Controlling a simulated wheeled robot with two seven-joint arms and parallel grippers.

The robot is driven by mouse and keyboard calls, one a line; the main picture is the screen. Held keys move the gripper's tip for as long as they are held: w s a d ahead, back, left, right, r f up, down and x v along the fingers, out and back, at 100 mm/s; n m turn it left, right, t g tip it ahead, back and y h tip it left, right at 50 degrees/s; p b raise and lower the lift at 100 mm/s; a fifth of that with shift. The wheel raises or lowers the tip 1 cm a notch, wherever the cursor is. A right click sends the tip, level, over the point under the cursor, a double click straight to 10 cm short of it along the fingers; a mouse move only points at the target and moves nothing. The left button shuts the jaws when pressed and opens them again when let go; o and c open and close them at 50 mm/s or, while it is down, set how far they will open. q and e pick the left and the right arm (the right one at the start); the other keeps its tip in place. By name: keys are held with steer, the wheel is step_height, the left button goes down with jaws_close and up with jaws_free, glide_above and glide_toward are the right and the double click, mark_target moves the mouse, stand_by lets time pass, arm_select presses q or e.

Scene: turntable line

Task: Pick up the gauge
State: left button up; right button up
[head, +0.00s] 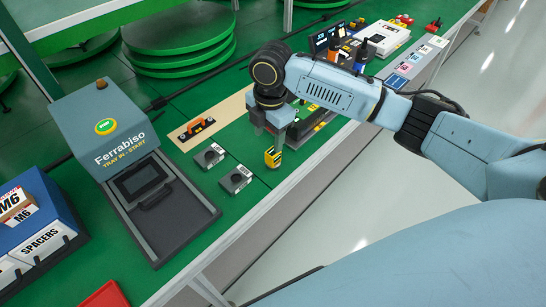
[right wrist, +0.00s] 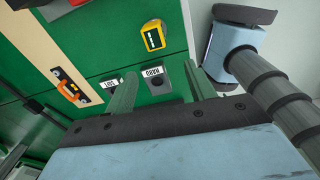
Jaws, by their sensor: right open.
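The gauge, a small yellow block with a dark display face (head: 272,157), stands on the green bench top near its front edge. In the right wrist view the gauge (right wrist: 152,38) lies beyond the fingertips, above the middle. My right gripper (head: 270,130) hangs over the bench close to the gauge, apart from it. In the right wrist view its two green-grey fingers (right wrist: 160,90) are spread wide with nothing held between them. My left gripper is not in view.
Two dark labelled blocks (head: 209,155) (head: 235,179) sit left of the gauge. An orange-handled tool (head: 196,128) lies on a tan strip. The Ferrabiso machine (head: 110,130) with its dark tray stands left. Devices and boxes (head: 386,38) crowd the bench at upper right.

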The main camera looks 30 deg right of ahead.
mark_target(273, 155)
steer(key=shift+n, duration=0.4)
steer(key=f, duration=0.1)
steer(key=w+d+f+b, duration=0.1)
steer(key=f, duration=0.1)
steer(key=d+f, duration=0.1)
steer(key=f, duration=0.1)
steer(key=shift+w+d+f, duration=0.1)
steer(key=shift+w+d, duration=0.15)
steer(key=f, duration=0.1)
steer(key=f+b, duration=0.1)
steer(key=f, duration=0.3)
steer(key=shift+s+a+f+b, duration=0.1)
steer(key=shift+a+f+b, duration=0.05)
steer(key=shift+a+b, duration=0.2)
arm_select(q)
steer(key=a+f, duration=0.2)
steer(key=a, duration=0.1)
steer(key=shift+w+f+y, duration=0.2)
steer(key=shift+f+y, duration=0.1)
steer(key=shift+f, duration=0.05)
arm_select(e)
jaws_close()
